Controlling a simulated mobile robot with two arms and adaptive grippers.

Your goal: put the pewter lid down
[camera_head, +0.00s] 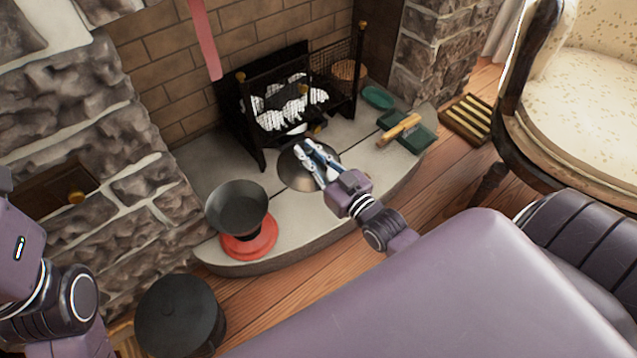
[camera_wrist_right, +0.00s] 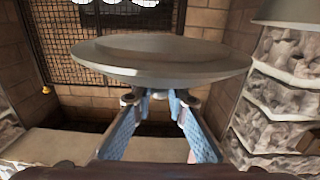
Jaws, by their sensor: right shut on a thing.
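The pewter lid (camera_head: 296,181) is a round grey metal disc over the pale hearth, in front of the fire grate. My right gripper (camera_head: 308,150) reaches over it and is shut on its knob. In the right wrist view the lid (camera_wrist_right: 160,62) shows nearly edge-on beyond the fingertips of my right gripper (camera_wrist_right: 157,94), with the small knob between them. I cannot tell whether the lid touches the hearth. My left arm shows at the left edge of the head view, but its gripper is not visible.
A dark pan (camera_head: 237,208) stands on a red round base (camera_head: 249,246) left of the lid. The black grate (camera_head: 265,150) with white logs is behind. A green tray (camera_head: 412,137) with a wooden-handled tool (camera_head: 399,131) and a teal dish (camera_head: 377,97) lie right. A black pot (camera_head: 180,318) is lower left.

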